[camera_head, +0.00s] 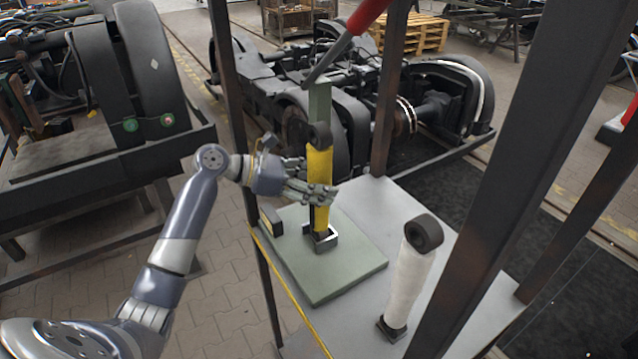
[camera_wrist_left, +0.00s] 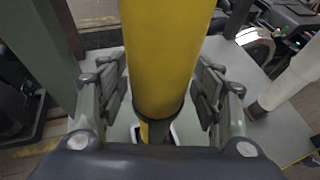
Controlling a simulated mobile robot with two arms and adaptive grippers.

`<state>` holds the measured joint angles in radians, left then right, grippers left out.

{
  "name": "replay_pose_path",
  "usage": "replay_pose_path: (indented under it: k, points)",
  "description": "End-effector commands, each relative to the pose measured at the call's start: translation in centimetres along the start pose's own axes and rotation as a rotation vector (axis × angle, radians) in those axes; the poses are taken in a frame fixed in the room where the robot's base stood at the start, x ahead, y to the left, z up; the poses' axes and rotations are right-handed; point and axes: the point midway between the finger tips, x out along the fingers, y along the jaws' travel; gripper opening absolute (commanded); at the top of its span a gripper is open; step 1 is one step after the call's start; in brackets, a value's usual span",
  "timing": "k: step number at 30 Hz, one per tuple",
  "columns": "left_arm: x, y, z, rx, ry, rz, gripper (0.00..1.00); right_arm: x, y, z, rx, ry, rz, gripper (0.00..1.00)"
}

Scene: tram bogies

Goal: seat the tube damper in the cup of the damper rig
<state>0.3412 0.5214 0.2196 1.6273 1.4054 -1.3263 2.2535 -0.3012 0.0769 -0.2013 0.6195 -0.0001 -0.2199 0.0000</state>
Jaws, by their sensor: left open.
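The yellow tube damper (camera_head: 319,172) stands about upright, with a black eye at its top. Its lower end is at the square cup (camera_head: 330,243) of the damper rig and looks to be inside it; how deep I cannot tell. The rig's green base plate (camera_head: 350,275) lies on the grey table. My left gripper (camera_head: 326,196) is open around the damper's lower half. In the left wrist view the yellow tube (camera_wrist_left: 165,55) passes between the spread fingers, and the cup (camera_wrist_left: 174,135) shows partly below it. My right gripper is not in view.
A white-wrapped damper (camera_head: 410,285) with a black eye stands on the grey table (camera_head: 470,225) at right. Dark steel posts (camera_head: 490,190) frame the table. A red-handled lever (camera_head: 350,35) hangs above the damper. A bogie (camera_head: 350,120) lies behind.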

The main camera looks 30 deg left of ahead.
Motion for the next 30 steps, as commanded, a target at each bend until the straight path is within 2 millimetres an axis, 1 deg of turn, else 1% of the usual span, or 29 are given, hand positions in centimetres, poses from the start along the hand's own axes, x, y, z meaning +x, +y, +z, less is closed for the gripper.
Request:
replay_pose_path:
  k: [5,12,15,18,21,24,30]
  points:
    - [-2.4,0.1,-0.2,0.001,0.002,0.004,0.6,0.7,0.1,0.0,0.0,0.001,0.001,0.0]
    - [-7.7,0.1,-0.3,0.0,0.004,0.004,0.6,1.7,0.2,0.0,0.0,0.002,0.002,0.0]
    - [-9.5,0.1,-0.2,0.002,0.003,0.003,0.6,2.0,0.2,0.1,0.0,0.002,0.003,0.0]
    - [-10.8,0.1,-0.2,0.001,0.002,0.003,0.6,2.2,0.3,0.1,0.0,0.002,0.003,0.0]
    - [-11.6,0.0,-0.1,0.001,0.001,0.0,0.6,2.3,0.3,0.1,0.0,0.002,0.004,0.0]
    - [-11.9,0.0,0.0,0.001,0.0,0.0,0.6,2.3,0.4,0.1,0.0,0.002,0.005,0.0]
    - [-12.0,0.0,0.0,0.001,0.0,0.0,0.6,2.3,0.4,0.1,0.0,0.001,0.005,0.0]
